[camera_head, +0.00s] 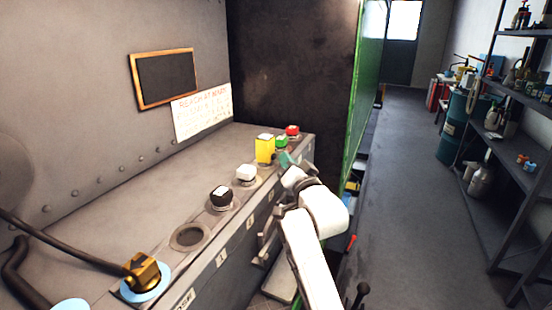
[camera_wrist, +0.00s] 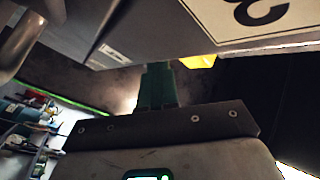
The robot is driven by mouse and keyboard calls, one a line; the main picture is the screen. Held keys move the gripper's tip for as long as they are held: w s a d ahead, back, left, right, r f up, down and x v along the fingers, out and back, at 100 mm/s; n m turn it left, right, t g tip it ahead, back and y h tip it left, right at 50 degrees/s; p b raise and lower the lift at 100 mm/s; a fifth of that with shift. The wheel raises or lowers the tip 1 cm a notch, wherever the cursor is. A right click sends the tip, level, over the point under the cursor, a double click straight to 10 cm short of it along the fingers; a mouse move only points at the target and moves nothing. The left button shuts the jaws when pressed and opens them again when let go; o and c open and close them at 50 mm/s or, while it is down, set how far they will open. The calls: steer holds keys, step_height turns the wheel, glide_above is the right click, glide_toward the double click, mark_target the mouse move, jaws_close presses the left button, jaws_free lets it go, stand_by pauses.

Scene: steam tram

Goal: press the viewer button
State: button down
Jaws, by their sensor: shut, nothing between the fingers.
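A row of knob-like parts runs along the grey console (camera_head: 130,222): a black one (camera_head: 221,197), a white one (camera_head: 246,173), a yellow block (camera_head: 265,149), a green one (camera_head: 281,142) and a red one (camera_head: 292,131). I cannot tell which of them is the viewer button. My gripper (camera_head: 287,159), with teal fingers, is shut and empty at the console's right edge, close to the yellow block and the green part. The wrist view shows the shut fingers (camera_wrist: 157,85) below the console's edge line, with a yellow piece (camera_wrist: 198,61) beside them.
An empty round socket (camera_head: 188,237) and a brass fitting with a cable (camera_head: 143,271) lie at the console's near end. A framed dark board (camera_head: 165,78) hangs on the wall. Shelves (camera_head: 520,150) stand at right; the aisle floor (camera_head: 410,200) between is clear.

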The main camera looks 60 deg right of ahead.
steer(key=shift+w, duration=0.45)
stand_by(0.5)
steer(key=shift+s, duration=0.15)
steer(key=shift+s+p, duration=0.3)
steer(key=shift+s, duration=0.45)
steer(key=shift+s, duration=0.1)
steer(key=shift+s+d+p, duration=0.15)
steer(key=shift+s+p, duration=0.35)
steer(key=shift+s, duration=0.95)
steer(key=shift+s+d+p, duration=0.1)
steer(key=shift+s+p, duration=0.35)
steer(key=shift+s, duration=1)
